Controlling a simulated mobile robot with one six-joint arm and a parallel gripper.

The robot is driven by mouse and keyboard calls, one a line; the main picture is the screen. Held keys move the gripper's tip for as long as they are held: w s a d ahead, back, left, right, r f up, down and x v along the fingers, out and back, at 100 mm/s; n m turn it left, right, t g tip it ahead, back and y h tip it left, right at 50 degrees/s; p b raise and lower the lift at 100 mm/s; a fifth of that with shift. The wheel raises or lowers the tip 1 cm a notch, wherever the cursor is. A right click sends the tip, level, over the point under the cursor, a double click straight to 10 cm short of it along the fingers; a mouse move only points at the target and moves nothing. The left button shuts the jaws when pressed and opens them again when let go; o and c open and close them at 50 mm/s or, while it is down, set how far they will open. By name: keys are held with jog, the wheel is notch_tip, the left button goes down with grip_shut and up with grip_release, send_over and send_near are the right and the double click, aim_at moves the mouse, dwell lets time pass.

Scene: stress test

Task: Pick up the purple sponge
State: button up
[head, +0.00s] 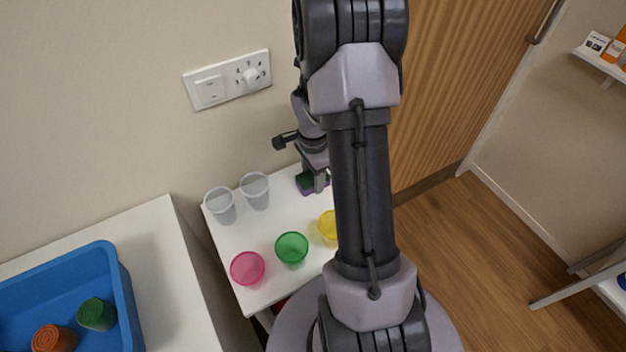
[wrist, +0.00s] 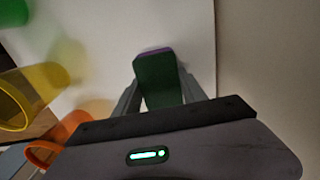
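The sponge (head: 306,181) has a dark green face and a thin purple edge. It is on the far part of the small white table, near the wall. In the wrist view the sponge (wrist: 158,80) stands between my two fingers, green face towards the camera and purple along its far edge. My gripper (head: 317,178) is down at the sponge, and one finger partly covers it in the head view. In the wrist view my gripper (wrist: 160,82) has a finger close along each side of the sponge. I cannot tell whether the fingers press on it.
Two clear cups (head: 237,198) stand left of the sponge. A pink cup (head: 247,268), a green cup (head: 291,249) and a yellow cup (head: 327,226) stand nearer. An orange cup (wrist: 62,138) shows in the wrist view. A blue bin (head: 122,290) is at lower left.

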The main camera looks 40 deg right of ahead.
aim_at(313, 177)
jog(key=shift+c, duration=0.8)
notch_tip(313, 177, up, 10)
jog(key=p, duration=0.4)
